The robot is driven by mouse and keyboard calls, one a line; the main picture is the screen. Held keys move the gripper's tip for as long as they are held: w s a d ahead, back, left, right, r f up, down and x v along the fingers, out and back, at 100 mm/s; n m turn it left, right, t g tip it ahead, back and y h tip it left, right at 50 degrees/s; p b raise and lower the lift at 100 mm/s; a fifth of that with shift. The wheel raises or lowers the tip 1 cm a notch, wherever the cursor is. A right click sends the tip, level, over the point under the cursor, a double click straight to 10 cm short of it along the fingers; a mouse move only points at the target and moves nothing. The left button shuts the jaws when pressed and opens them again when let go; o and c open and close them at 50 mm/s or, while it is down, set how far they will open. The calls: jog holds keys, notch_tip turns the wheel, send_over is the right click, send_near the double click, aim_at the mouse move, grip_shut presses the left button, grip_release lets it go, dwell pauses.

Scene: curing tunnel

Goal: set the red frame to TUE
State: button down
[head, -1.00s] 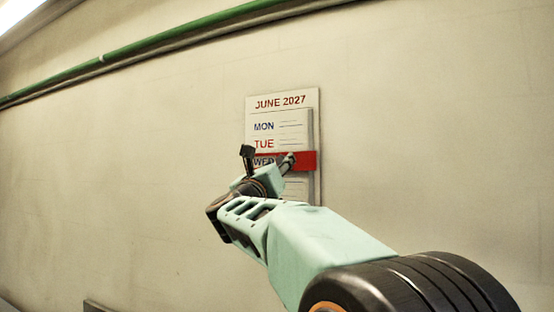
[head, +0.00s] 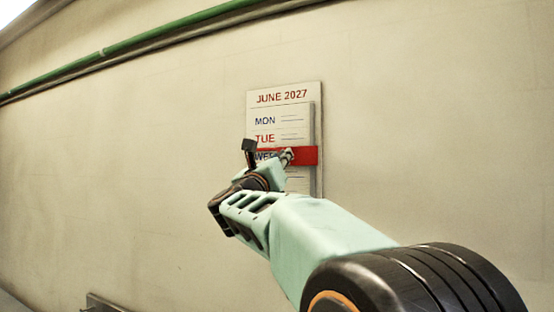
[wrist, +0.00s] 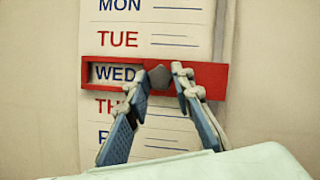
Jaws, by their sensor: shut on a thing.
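A white calendar board (head: 284,108) headed JUNE 2027 hangs on the wall, listing MON, TUE, WED and more days below. The red frame (head: 307,156) is around the WED row, just below TUE; it also shows in the wrist view (wrist: 216,82), where WED sits in its window. A dark knob (wrist: 160,77) stands on the frame, right of the window. My gripper (wrist: 159,71) is shut on this knob, one finger on each side. In the head view my gripper (head: 268,154) covers part of the frame and the rows below.
A green pipe (head: 170,38) runs along the upper wall, well above the calendar. The wall around the calendar is bare. A low grey object (head: 104,304) shows at the bottom left.

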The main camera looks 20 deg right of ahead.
jog(key=shift+r, duration=0.1)
notch_tip(320, 180, up, 5)
jog(key=shift+r+p, duration=0.1)
jog(key=shift+p, duration=0.45)
jog(key=c, duration=1.7)
grip_release()
jog(key=shift+o, duration=0.2)
jog(key=shift+s+a, duration=0.1)
jog(key=v, duration=0.7)
jog(key=shift+f, duration=0.25)
